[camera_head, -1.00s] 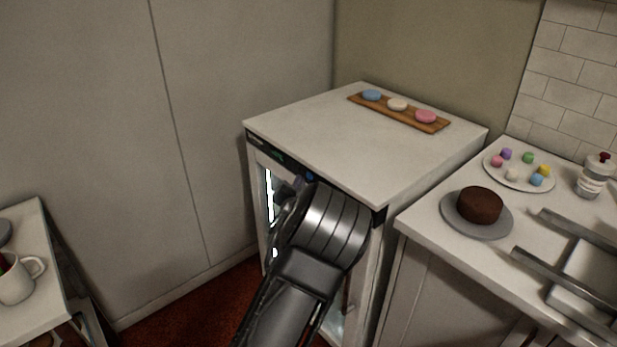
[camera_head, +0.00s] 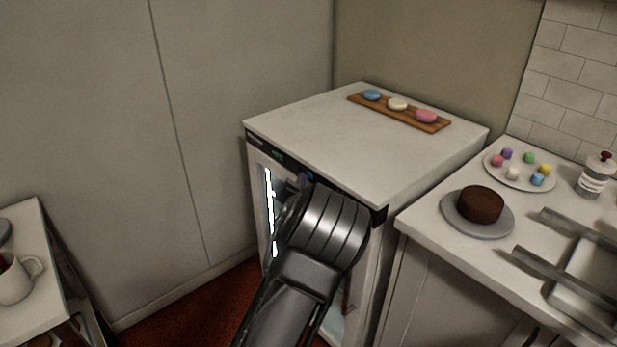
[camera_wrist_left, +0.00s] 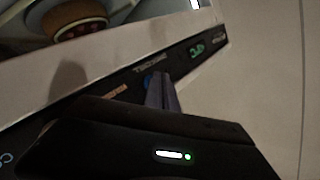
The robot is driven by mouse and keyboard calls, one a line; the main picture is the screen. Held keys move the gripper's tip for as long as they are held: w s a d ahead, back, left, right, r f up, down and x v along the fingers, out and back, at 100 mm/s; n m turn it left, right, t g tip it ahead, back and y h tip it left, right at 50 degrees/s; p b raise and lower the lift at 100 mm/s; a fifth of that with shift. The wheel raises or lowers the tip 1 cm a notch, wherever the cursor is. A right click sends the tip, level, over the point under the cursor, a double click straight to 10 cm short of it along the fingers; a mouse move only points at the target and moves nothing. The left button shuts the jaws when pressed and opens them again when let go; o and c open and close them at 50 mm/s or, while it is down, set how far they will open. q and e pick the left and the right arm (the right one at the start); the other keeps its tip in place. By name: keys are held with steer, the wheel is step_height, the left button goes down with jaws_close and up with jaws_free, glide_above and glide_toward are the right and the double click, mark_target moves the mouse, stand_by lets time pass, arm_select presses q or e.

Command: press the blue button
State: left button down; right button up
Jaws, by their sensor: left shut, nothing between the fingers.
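The blue button (camera_wrist_left: 148,81) is on the dark control panel along the top front of a white cabinet. In the wrist view it is partly covered by my left gripper (camera_wrist_left: 158,78), whose fingers are shut and empty. The fingertips are at the button's right side and overlap it in the picture; I cannot tell whether they touch it. In the head view a small bluish spot on the panel (camera_head: 305,178) shows just above my left arm, and the arm hides most of the gripper. My right gripper is out of view.
The panel has a green display (camera_wrist_left: 197,50) right of the button and an orange label (camera_wrist_left: 116,91) left of it. A counter with a cake (camera_head: 480,204) stands at right.

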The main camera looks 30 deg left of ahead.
arm_select(q)
steer(key=shift+w, duration=0.15)
stand_by(0.3)
steer(key=shift+s+a, duration=0.15)
steer(key=shift+s, duration=0.6)
steer(key=shift+s+a, duration=0.25)
steer(key=shift+s, duration=0.55)
steer(key=shift+s+a, duration=0.25)
steer(key=shift+s, duration=0.6)
steer(key=shift+s+a, duration=0.25)
steer(key=shift+s, duration=0.55)
